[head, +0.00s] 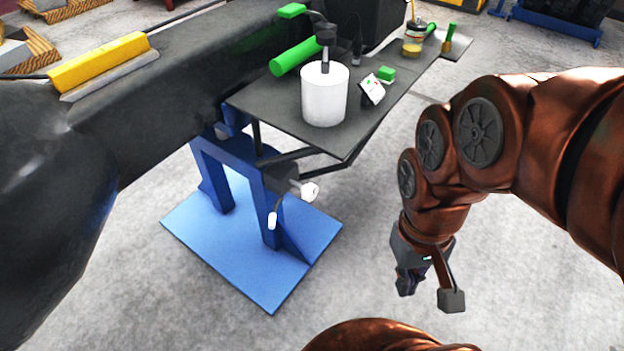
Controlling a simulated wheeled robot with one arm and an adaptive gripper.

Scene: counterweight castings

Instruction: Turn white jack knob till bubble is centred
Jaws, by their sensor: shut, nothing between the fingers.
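A white knob (310,191) sits on a short dark shaft at the side of the blue stand (236,270), below the shelf. A second white tip (272,220) hangs on a thin dark lever just below left of it. I cannot tell the bubble: a yellow bar (98,62) on a grey base lies on the dark casting (190,80) and may be the level, but no vial is readable. My gripper (409,284) points down over the floor, right of the stand and well apart from the knob. It is shut and empty.
A dark shelf (270,112) overhangs the knob, bearing a white canister (324,95), a green cylinder (296,56), a small white box (372,90) and a jar (413,42). Braces run below it. The concrete floor (355,260) between stand and gripper is clear.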

